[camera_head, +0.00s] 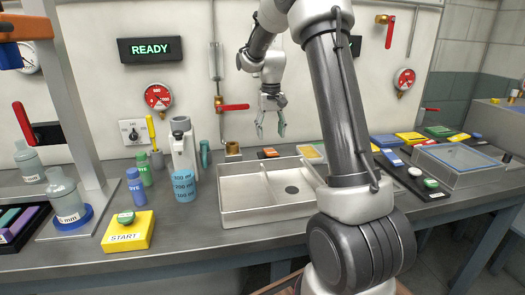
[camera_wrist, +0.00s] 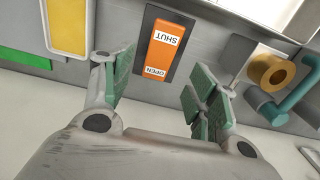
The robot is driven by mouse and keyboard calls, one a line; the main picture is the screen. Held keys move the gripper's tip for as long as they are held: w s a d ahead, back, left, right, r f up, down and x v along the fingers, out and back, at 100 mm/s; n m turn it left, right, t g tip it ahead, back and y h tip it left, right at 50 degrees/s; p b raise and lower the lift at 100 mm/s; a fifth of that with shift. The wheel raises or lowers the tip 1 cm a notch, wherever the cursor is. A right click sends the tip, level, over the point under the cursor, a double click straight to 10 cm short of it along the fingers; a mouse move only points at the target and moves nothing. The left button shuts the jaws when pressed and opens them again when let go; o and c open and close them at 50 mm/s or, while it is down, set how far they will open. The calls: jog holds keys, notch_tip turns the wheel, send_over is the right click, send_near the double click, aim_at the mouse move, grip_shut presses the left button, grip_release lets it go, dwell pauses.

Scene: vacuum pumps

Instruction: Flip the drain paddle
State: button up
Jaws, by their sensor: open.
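The drain paddle is an orange rocker marked SHUT and OPEN in a dark frame. In the wrist view the paddle (camera_wrist: 163,47) lies between and beyond my fingertips, with the OPEN end nearer my gripper. In the head view the paddle (camera_head: 268,153) is a small orange patch on the bench behind the sink tray. My gripper (camera_head: 271,134) hangs above it, pointing down. In the wrist view my gripper (camera_wrist: 160,92) is open and empty, its green-padded fingers apart on either side. I see no contact with the paddle. The paddle's tilt is hard to tell.
A brass fitting (camera_wrist: 272,70) and a teal curved handle (camera_wrist: 298,95) stand right of the paddle in the wrist view. A yellow panel (camera_wrist: 67,25) lies to its left. The sink tray (camera_head: 238,193) is in front. A red-handled valve (camera_head: 232,107) is on the wall nearby.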

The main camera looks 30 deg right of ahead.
aim_at(270, 151)
notch_tip(270, 151, down, 7)
jog(key=shift+f, duration=0.1)
dwell(0.3)
jog(key=c, duration=1)
